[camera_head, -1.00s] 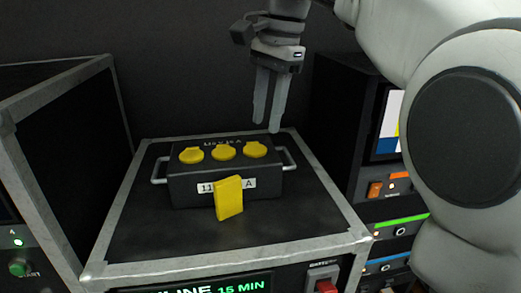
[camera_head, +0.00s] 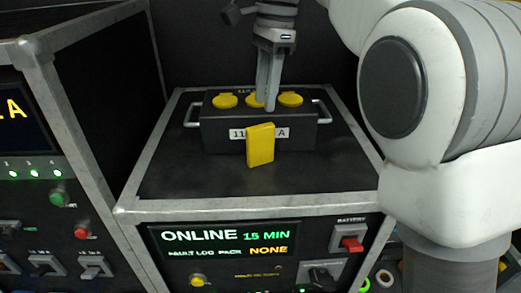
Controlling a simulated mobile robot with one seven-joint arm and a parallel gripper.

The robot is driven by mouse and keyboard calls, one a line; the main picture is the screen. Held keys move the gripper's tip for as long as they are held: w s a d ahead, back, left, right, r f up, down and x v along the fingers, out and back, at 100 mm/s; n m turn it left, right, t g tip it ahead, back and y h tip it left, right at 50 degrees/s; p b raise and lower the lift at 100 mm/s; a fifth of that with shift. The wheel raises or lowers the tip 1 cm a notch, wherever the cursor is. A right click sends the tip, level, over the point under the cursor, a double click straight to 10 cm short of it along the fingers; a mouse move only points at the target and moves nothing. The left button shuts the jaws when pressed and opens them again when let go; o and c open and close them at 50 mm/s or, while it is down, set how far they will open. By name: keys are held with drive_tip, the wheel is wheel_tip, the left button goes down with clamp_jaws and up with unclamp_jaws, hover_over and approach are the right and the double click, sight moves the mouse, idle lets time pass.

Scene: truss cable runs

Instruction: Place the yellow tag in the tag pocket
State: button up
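The yellow tag (camera_head: 260,146) is a small upright block, slightly turned, at the front face of a dark box. It stands on the black case top and covers part of the box's white label. My gripper (camera_head: 268,106) points down above and behind the tag, in front of the box's yellow caps. Its two grey fingers are seen nearly edge-on, with tips apart; it looks open and holds nothing. The fingertips overlap the box in the picture; I cannot tell whether they touch it. I cannot make out a tag pocket.
The dark box (camera_head: 220,133) has yellow round caps on top and a metal handle at each end. It sits on a metal-edged case (camera_head: 170,180) with clear top around it. A taller control cabinet (camera_head: 62,110) stands left. My arm fills the right side.

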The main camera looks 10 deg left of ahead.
sight(262, 126)
drive_tip(key=f, duration=0.4)
drive_tip(key=shift+s+a+f, duration=0.1)
drive_tip(key=shift+s+a, duration=0.05)
drive_tip(key=shift+a, duration=0.05)
drive_tip(key=shift+s+a+f+b, duration=0.1)
drive_tip(key=shift+s+f+b, duration=0.05)
drive_tip(key=shift+f, duration=0.7)
drive_tip(key=shift+s+a+f+b, duration=0.1)
drive_tip(key=shift+f+b, duration=0.1)
drive_tip(key=shift+f, duration=0.7)
drive_tip(key=shift+s+f+b, duration=0.15)
drive_tip(key=shift+f, duration=0.7)
clamp_jaws()
